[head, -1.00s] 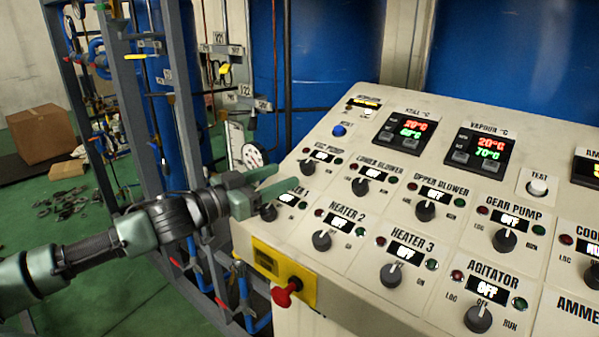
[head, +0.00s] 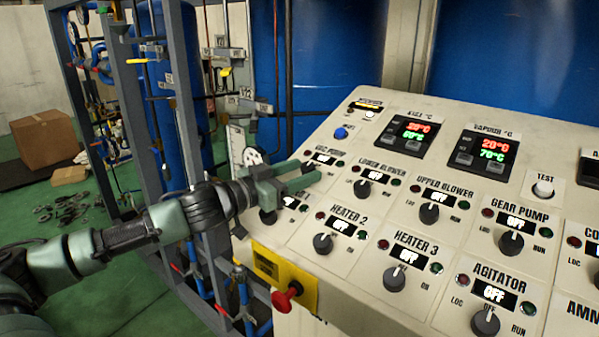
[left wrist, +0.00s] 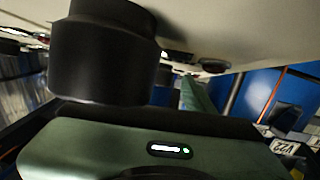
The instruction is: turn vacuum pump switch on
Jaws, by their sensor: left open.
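The control panel (head: 380,235) carries the vac pump switch. Its display (head: 323,158) reads OFF in the head view. The switch's knob is mostly hidden by my left gripper (head: 308,172), whose green fingers are open and reach over the panel's left edge at that knob. I cannot tell whether the fingers touch it. In the left wrist view a large black round knob (left wrist: 103,50) stands close in front of the gripper's green body; which switch it belongs to is not clear. My right gripper is not in view.
The lower blower knob (head: 362,188) is right of the gripper, and the heater 1 knob (head: 268,215) is just below it. A red emergency-type button (head: 287,297) sticks out of a yellow plate on the front. Pipes and a grey frame (head: 180,100) stand behind my arm.

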